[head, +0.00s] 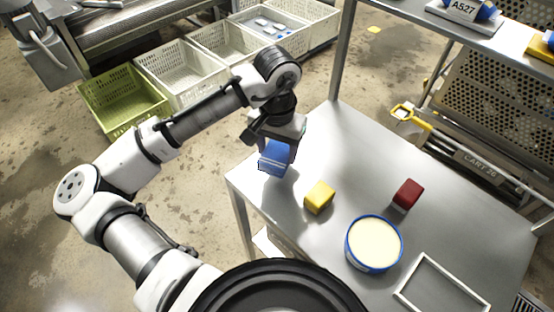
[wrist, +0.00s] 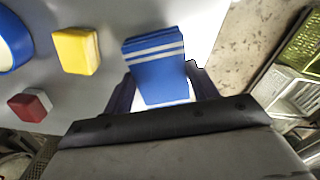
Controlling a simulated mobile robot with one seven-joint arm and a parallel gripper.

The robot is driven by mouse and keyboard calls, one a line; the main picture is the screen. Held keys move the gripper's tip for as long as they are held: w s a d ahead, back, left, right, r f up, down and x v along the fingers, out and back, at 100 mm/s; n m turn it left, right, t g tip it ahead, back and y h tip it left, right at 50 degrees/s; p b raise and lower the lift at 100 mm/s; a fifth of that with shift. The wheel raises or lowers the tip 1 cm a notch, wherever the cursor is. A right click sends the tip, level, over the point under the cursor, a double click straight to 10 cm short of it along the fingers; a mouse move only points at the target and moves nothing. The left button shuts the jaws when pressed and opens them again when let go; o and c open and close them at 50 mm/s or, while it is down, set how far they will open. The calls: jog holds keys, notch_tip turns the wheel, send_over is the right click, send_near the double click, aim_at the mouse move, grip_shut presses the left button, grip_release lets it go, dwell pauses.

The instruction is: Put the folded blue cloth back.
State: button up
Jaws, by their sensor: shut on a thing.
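The folded blue cloth (head: 273,158) is a blue block with white stripes, near the left edge of the grey table. My gripper (head: 279,143) points down over it and is shut on it. In the wrist view the blue cloth (wrist: 155,70) sits between the two dark fingers. I cannot tell for sure whether its underside touches the table. A white rectangular outline (head: 412,281) lies at the table's front right, with bare table inside it.
A yellow folded block (head: 319,197), a dark red block (head: 407,194) and a blue-rimmed tub of cream-coloured stuff (head: 374,244) stand on the table (head: 350,150). A rack post (head: 343,55) rises at the table's back. Green (head: 122,103) and white crates stand on the floor behind.

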aim_at(277, 162)
jog(key=shift+f, duration=2.65)
jog(key=o, duration=0.9)
notch_tip(277, 162, up, 12)
jog(key=shift+r+b, duration=0.1)
jog(key=shift+b, duration=0.45)
